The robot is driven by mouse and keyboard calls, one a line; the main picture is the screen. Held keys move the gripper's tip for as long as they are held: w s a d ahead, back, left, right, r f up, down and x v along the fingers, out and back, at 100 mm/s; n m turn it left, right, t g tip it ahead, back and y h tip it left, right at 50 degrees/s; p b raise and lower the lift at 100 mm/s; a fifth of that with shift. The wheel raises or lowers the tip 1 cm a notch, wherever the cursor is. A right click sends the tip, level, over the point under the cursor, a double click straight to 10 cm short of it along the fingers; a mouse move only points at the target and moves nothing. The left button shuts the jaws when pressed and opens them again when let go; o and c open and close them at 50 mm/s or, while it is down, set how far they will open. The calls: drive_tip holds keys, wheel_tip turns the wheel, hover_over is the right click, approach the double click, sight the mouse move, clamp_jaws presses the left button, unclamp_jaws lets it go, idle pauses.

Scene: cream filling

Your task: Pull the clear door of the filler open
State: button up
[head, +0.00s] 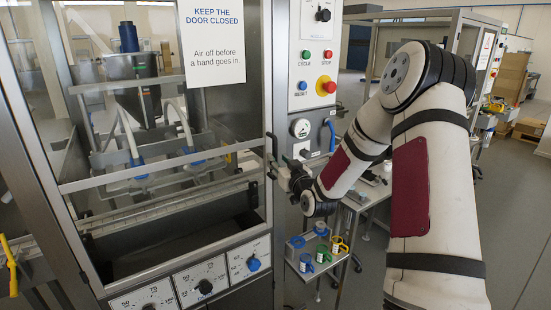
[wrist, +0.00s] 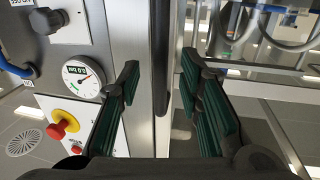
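The filler's clear door (head: 165,110) has a metal frame and looks shut, with the hopper and nozzles visible behind it. Its black upright handle (head: 273,147) is at the door's right edge. My gripper (head: 278,170) is at the handle's lower part in the head view, where its fingers are small and hard to make out. In the wrist view my gripper (wrist: 160,75) is open, with one dark green-padded finger on each side of the black handle (wrist: 160,45). Gaps show between the handle and both fingers, so I see no contact.
The control panel (head: 312,80), with buttons, a red emergency stop (head: 326,86) and a gauge (head: 301,128), stands just right of the door. A dial panel (head: 200,277) lies below. A small side table (head: 318,262) holds coloured rings low beside my arm.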

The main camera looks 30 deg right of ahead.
drive_tip(key=shift+w+d, duration=0.2)
drive_tip(key=shift+w, duration=1.45)
clamp_jaws()
